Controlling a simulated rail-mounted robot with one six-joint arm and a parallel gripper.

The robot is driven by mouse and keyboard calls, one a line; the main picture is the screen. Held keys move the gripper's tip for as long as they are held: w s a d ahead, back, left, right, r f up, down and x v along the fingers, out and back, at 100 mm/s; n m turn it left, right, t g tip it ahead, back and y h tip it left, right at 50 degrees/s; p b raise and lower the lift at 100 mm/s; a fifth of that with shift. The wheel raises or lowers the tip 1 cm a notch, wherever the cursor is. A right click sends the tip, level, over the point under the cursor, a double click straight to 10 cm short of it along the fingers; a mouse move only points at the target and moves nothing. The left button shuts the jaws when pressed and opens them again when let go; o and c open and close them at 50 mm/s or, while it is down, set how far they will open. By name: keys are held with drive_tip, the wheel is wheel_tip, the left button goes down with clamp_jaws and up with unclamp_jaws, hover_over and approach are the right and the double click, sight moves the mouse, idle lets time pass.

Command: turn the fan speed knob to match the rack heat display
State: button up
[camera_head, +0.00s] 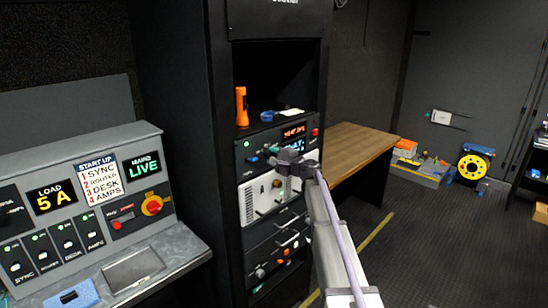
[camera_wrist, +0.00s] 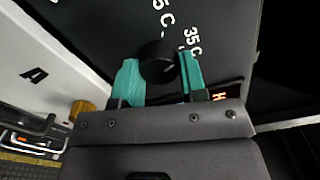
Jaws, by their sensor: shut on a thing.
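My gripper (camera_head: 284,161) is at the front of the equipment rack, just below its lit displays. In the wrist view my gripper's teal fingers (camera_wrist: 159,66) are shut on a round black knob (camera_wrist: 156,52), one on each side. Printed marks reading "35 C" and a partly cut "5 C" stand around the knob on the dark panel. The knob's pointer cannot be made out. In the head view the knob is hidden behind my gripper. A red-lit display (camera_head: 293,131) is on the rack, its text too small to read; a blue-lit one (camera_head: 296,147) sits below it.
An orange flashlight (camera_head: 241,107) and a blue roll (camera_head: 268,116) stand on the rack shelf above. A pale panel with handles (camera_head: 253,199) is below. The control desk (camera_head: 90,190) is at left, a wooden bench (camera_head: 357,146) at right.

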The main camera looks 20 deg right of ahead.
drive_tip(key=n, duration=0.4)
drive_tip(key=shift+n, duration=2.3)
drive_tip(key=o, duration=0.9)
drive_tip(key=shift+s, duration=0.1)
drive_tip(key=v, duration=1)
drive_tip(key=shift+s+d+r, duration=0.1)
drive_tip(key=shift+s+d, duration=0.1)
drive_tip(key=shift+s, duration=0.1)
